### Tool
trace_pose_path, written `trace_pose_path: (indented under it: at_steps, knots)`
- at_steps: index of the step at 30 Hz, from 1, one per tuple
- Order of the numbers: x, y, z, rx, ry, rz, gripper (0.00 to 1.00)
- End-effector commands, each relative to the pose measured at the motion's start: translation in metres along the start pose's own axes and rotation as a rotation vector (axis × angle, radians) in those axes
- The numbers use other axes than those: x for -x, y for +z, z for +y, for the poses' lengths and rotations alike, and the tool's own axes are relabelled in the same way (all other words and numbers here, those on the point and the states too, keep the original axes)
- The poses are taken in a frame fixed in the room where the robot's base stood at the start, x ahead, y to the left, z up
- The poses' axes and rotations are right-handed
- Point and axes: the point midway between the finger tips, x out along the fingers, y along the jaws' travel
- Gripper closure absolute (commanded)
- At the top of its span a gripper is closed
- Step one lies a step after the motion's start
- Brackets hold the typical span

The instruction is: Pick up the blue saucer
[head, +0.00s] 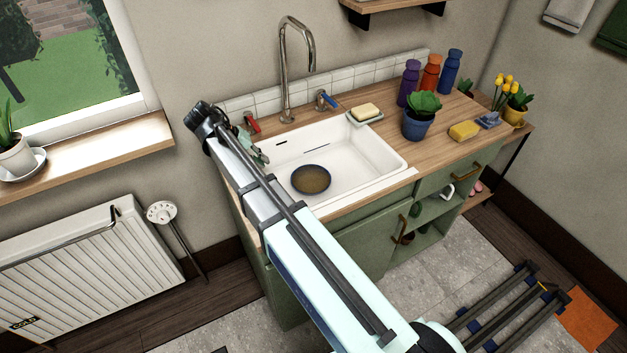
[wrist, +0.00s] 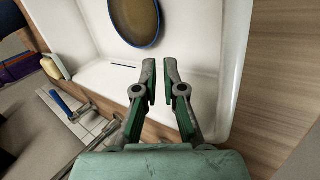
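The blue saucer (head: 311,179) lies in the white sink; it has a dark blue rim and a brownish inside. It also shows at the top of the wrist view (wrist: 135,20), cut off by the picture's edge. My gripper (head: 262,157) is over the left side of the sink, apart from the saucer. In the wrist view my gripper (wrist: 159,70) has green and grey fingers with a narrow gap between them. It is open and empty. The saucer is beyond the fingertips, slightly to the left.
The sink (head: 365,150) has raised walls. A tall faucet (head: 284,75), a red lever (head: 251,122) and a blue lever (head: 327,100) stand behind it. Soap on a dish (head: 366,118), a potted plant (head: 419,122), bottles (head: 431,75) and a yellow sponge (head: 464,131) stand right.

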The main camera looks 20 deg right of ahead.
Motion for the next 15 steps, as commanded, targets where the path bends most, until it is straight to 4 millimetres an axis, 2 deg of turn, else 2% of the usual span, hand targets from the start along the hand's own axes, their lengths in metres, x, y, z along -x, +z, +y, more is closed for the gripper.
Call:
trace_pose_path:
  at_steps: [9,15]
  knots:
    - [-0.062,0.002,0.001,0.001,0.000,-0.003,0.92]
    - [-0.083,0.001,0.000,0.001,0.000,-0.001,0.92]
